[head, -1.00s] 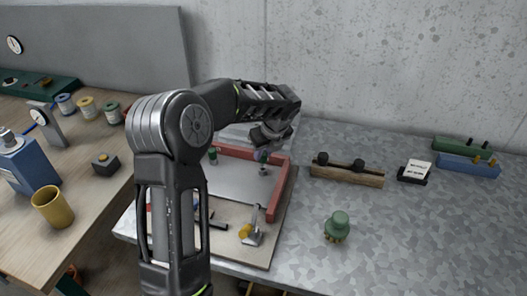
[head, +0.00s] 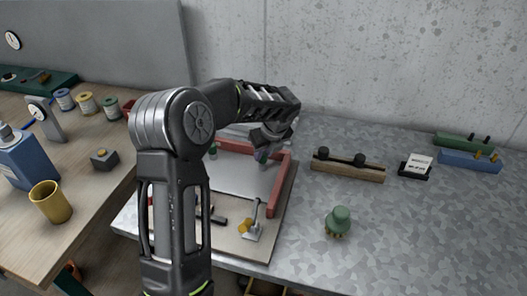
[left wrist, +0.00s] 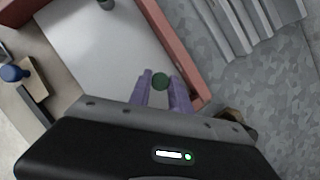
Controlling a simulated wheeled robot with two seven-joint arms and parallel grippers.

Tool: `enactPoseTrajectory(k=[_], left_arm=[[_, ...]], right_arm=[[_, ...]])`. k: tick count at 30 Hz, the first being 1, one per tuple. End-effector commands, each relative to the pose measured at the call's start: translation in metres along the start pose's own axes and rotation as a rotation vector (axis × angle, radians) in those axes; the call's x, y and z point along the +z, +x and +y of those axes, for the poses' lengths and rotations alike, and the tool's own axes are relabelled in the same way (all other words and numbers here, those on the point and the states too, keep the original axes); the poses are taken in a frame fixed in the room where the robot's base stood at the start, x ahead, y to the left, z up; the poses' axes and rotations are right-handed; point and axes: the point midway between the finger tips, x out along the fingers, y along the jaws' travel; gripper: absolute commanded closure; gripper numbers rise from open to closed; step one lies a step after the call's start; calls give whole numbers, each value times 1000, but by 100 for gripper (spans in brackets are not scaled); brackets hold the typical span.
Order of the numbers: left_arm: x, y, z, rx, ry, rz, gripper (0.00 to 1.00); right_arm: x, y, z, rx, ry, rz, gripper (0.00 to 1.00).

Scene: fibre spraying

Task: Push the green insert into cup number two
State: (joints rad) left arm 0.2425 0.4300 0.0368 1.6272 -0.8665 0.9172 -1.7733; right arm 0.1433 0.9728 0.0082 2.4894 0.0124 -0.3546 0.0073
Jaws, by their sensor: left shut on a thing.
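My left gripper (head: 262,158) hangs over the right part of the red-framed tray (head: 285,180), beside its right rail. In the left wrist view its purple fingers (left wrist: 160,90) are shut on a small round green piece (left wrist: 160,81), which looks like the green insert. In the head view the wrist and fingers mostly hide this piece. Another green piece (head: 213,150) stands at the tray's far left and also shows at the wrist view's top edge (left wrist: 106,3). I cannot make out a cup number or whether the held piece sits in a cup.
A toggle clamp with a yellow knob (head: 245,226) stands at the tray's front. A green knobbed piece (head: 338,221) and a wooden block with black knobs (head: 347,168) are to the right. A yellow cup (head: 50,202) stands on the left table.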

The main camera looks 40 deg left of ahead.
Motion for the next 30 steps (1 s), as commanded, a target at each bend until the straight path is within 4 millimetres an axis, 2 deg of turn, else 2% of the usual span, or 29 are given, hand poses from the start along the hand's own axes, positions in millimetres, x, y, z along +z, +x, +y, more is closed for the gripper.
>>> enactPoseTrajectory(k=[7,8,16,25,30], left_arm=[[-3,6,0,0,1,0,100],[-2,5,0,0,0,0,74],[-2,5,0,0,0,0,52],[-2,5,0,0,0,0,51],[-2,-8,0,-2,-2,-1,51]], right_arm=[[0,3,1,0,0,0,51],[0,3,1,0,0,0,51],[0,3,1,0,0,0,51],[0,2,0,-2,-1,2,51],[-1,6,1,-2,-1,2,51]])
